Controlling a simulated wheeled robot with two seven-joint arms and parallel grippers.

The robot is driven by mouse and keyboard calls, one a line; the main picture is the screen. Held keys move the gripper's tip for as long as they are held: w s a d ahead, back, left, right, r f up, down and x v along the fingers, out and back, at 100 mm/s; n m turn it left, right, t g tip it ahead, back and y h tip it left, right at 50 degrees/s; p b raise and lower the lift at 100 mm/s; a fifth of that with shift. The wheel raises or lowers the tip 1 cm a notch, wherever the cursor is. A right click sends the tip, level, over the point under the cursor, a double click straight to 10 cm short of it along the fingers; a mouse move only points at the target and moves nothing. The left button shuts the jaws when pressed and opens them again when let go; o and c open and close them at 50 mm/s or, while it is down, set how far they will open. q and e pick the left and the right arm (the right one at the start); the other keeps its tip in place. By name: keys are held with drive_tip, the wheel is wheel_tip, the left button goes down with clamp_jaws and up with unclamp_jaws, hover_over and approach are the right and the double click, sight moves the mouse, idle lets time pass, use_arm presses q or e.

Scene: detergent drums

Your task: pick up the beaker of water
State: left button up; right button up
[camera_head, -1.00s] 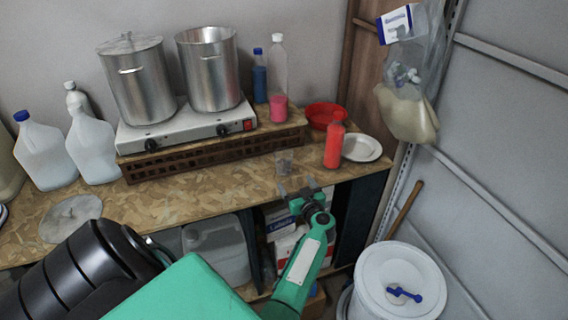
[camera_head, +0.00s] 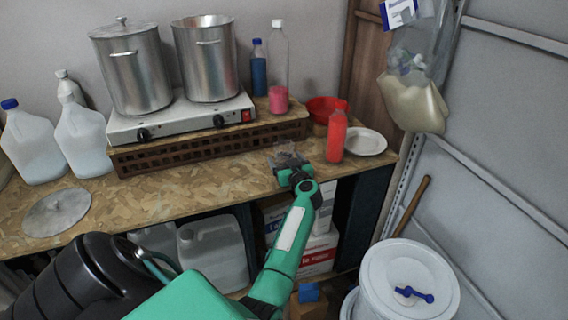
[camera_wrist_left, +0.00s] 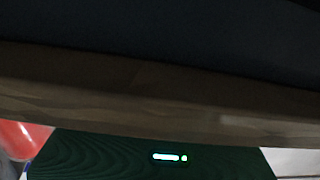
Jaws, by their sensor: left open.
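The beaker (camera_head: 286,150) is small and clear, and it stands on the wooden worktop left of the red bottle in the head view. It is hard to make out behind the fingers. My left gripper (camera_head: 289,160) is open at the worktop's front edge. Its fingers reach over the board to the beaker; I cannot tell whether they touch it or how much water it holds. The left wrist view is mostly dark and does not show the beaker clearly. My right gripper is not in view.
A red bottle (camera_head: 337,134) stands close right of the gripper, with a white plate (camera_head: 367,142) and red bowl (camera_head: 320,107) beyond. A wooden rack (camera_head: 205,148) carrying the hotplate (camera_head: 185,118) and two pots lies behind. The board's front left is clear around a round lid (camera_head: 57,212).

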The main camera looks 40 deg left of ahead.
use_arm(q)
drive_tip(key=shift+b+x, duration=0.5)
drive_tip(key=shift+x, duration=0.45)
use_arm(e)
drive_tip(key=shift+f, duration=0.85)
use_arm(q)
drive_tip(key=c, duration=1.1)
drive_tip(key=shift+d+r, duration=0.1)
drive_tip(key=shift+r, duration=0.05)
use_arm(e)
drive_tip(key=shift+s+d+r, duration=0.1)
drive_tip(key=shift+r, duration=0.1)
